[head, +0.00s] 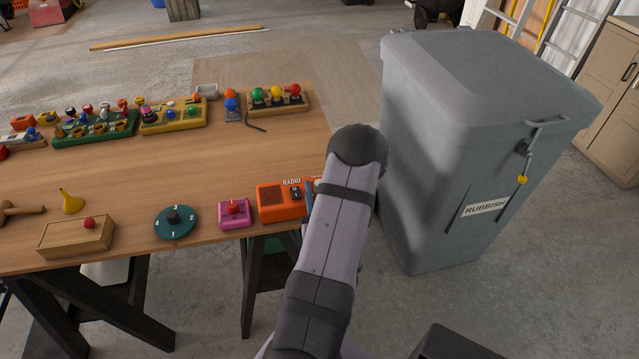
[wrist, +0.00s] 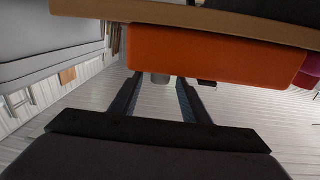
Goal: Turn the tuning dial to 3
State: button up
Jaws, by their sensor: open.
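An orange radio (head: 280,203) marked RADIO sits at the table's front right edge, with a small black knob (head: 296,192) on its top face. A teal round dial (head: 175,222) with a dark centre knob and white marks lies further left; the marks are too small to read. In the wrist view, the radio (wrist: 215,55) is close above my gripper (wrist: 158,92), whose two fingers are apart with nothing clearly held. A grey round piece (wrist: 160,78) shows between the fingertips; I cannot tell whether they touch it. In the head view, my arm hides most of my gripper.
A pink box with a red knob (head: 234,213) is just left of the radio. A wooden box (head: 77,237) and yellow funnel (head: 72,201) lie farther left. Toy boards (head: 95,129) line the back. A large grey rubbish bin (head: 470,140) stands close right of my arm.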

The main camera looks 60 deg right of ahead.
jog(key=shift+s+a, duration=0.35)
jog(key=shift+a, duration=0.05)
